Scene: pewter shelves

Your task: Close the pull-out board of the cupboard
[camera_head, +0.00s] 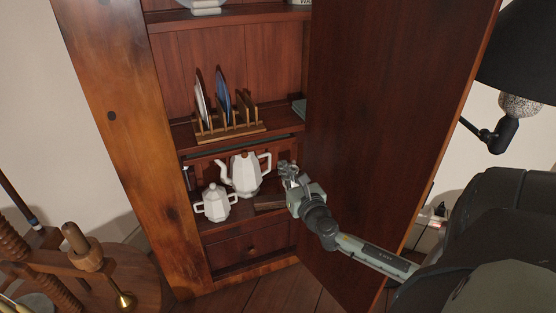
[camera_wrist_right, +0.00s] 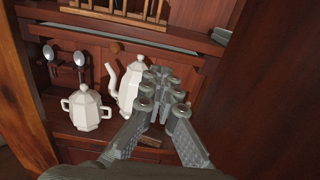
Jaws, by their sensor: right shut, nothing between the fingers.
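The wooden cupboard (camera_head: 118,110) stands open, its large door (camera_head: 385,130) swung out on the right. Below the plate-rack shelf runs a narrow horizontal board edge (camera_head: 240,144), which also shows in the right wrist view as a pale-lit strip (camera_wrist_right: 150,42). I cannot tell how far the board stands out. My right gripper (camera_head: 288,172) is shut and empty in front of the lower compartment, below the board's right part; its fingers also show in the wrist view (camera_wrist_right: 165,84). My left gripper is out of view.
A white teapot (camera_head: 246,174) and a white lidded pot (camera_head: 215,203) stand left of my right gripper. A rack (camera_head: 230,130) holds plates above. A closed drawer (camera_head: 250,248) is below. A wooden stand (camera_head: 90,262) is at left, a black lamp (camera_head: 520,50) at right.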

